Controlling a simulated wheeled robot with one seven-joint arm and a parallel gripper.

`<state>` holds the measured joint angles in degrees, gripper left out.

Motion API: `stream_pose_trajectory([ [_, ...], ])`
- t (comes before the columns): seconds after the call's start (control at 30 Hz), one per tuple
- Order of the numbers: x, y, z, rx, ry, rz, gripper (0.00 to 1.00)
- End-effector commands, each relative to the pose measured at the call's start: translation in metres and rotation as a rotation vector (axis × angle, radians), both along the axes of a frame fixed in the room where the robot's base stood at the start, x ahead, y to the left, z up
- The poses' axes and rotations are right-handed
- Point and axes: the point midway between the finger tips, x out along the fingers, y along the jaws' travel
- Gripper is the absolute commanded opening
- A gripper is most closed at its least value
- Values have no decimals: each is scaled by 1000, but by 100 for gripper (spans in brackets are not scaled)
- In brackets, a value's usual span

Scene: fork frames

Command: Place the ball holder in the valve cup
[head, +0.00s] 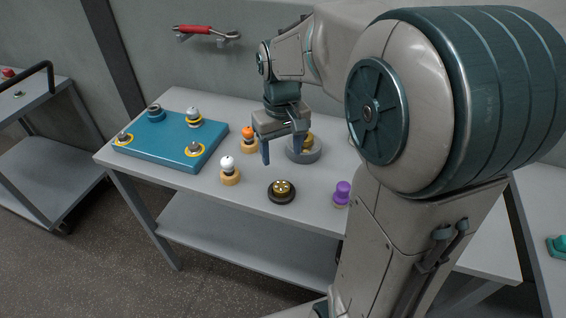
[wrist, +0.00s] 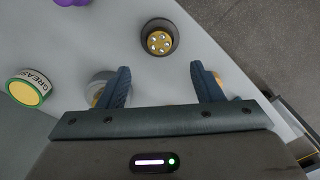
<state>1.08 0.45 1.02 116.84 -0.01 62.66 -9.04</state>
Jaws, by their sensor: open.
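A brass disc with several pale round spots (head: 282,187), which looks like the ball holder, sits in a low dark round base (head: 281,199) near the table's front edge. The disc also shows in the wrist view (wrist: 160,42), ahead of the fingertips. A wide grey round cup (head: 304,156), possibly the valve cup, stands behind it with a brass part in it, partly hidden by my gripper. My gripper (head: 281,157) points down above the table, open and empty, between the grey cup and the white-topped knob. I cannot tell for certain which part is the valve cup.
A white-topped knob (head: 228,171) and an orange-topped knob (head: 248,140) stand on tan bases to the left. A purple piece (head: 342,193) stands to the right. A blue board (head: 160,136) with ringed parts fills the left end. A grease tin (wrist: 27,90) shows in the wrist view.

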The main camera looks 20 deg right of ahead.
Motion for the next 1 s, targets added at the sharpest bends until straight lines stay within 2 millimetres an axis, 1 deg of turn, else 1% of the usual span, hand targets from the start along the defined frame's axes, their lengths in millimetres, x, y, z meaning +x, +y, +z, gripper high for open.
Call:
stream_pose_trajectory([
  [0.07,-5,0,5,0,-10,-6,60],
  [0.17,-23,0,9,-2,-39,-26,60],
  [0.27,-50,1,10,-1,-88,-61,60],
  [0.3,-62,1,9,0,-108,-77,60],
  [0.4,-89,1,6,5,-158,-112,60],
  [0.5,-111,1,0,10,-199,-142,60],
  [0.57,-120,1,-3,14,-216,-157,60],
  [0.63,-128,1,-6,16,-231,-167,60],
  [0.73,-133,1,-8,19,-241,-177,60],
  [1.0,-133,1,-9,19,-242,-178,60],
])
